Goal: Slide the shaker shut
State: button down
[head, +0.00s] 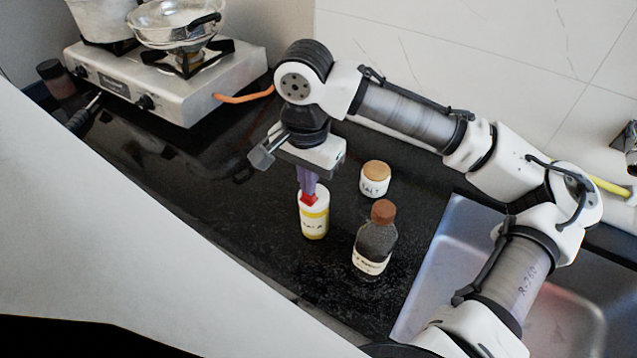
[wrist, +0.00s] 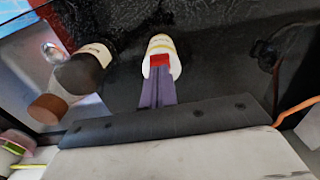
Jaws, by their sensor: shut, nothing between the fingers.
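The shaker (head: 314,222) is a white container with a yellow band, standing upright on the dark counter in the head view. It also shows in the wrist view (wrist: 172,68), just beyond my fingertips. My gripper (head: 308,190) points down over the shaker's top, with its purple-grey fingers (wrist: 160,78) shut together and empty. A red part (wrist: 160,60) shows where the fingertips meet the shaker's top. I cannot tell whether it belongs to the fingertips or the shaker. The fingers hide part of the top, so the opening's state is unclear.
A brown-capped dark bottle (head: 375,246) stands right of the shaker, and a small white jar (head: 374,181) with a tan lid stands behind. A steel sink (head: 440,265) is on the right. A stove (head: 185,88) with pots and an orange hose (head: 245,98) is back left.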

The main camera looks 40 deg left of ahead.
jog(key=shift+r+p, duration=3.5)
jog(key=shift+p, duration=0.1)
